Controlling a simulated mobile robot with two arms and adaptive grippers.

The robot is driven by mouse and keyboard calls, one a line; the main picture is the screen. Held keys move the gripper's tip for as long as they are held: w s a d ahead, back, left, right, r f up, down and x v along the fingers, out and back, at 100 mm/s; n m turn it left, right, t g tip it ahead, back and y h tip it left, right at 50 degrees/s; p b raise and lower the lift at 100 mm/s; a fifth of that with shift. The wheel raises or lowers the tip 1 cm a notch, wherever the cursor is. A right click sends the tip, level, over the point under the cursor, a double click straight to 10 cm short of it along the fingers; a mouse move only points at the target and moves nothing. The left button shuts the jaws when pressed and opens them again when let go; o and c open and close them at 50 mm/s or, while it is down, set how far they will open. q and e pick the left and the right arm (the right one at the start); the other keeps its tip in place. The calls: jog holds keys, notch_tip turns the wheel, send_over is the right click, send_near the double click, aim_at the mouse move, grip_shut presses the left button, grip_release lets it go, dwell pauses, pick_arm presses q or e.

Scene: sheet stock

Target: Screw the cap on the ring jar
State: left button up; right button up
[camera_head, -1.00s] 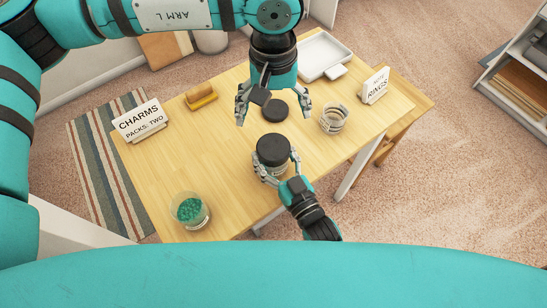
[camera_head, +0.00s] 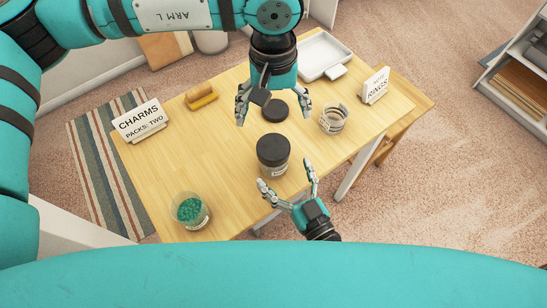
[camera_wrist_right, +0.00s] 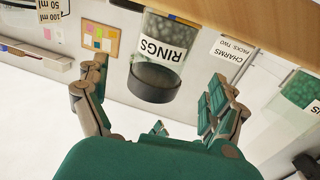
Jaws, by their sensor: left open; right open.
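The ring jar (camera_head: 272,170), a clear jar with grey contents, stands upright on the table. Its RINGS label is readable in the right wrist view (camera_wrist_right: 160,42). A black cap (camera_head: 273,147) sits on its mouth; it also shows in the right wrist view (camera_wrist_right: 153,83). I cannot tell how tight it is. My right gripper (camera_head: 286,175) is open and empty, just off the jar's near right side. A second black cap (camera_head: 275,110) lies on the table behind the jar. My left gripper (camera_head: 273,114) is open and empty, pointing down, its fingers either side of that loose cap in the picture.
An uncapped jar with green contents (camera_head: 190,211) stands at the table's front left. A clear open container (camera_head: 333,120) stands at the right. A CHARMS sign (camera_head: 140,120), a yellow-brown block (camera_head: 202,96), a white tray (camera_head: 323,55) and a RINGS sign (camera_head: 375,86) line the edges.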

jog(key=v, duration=0.6)
dwell(0.5)
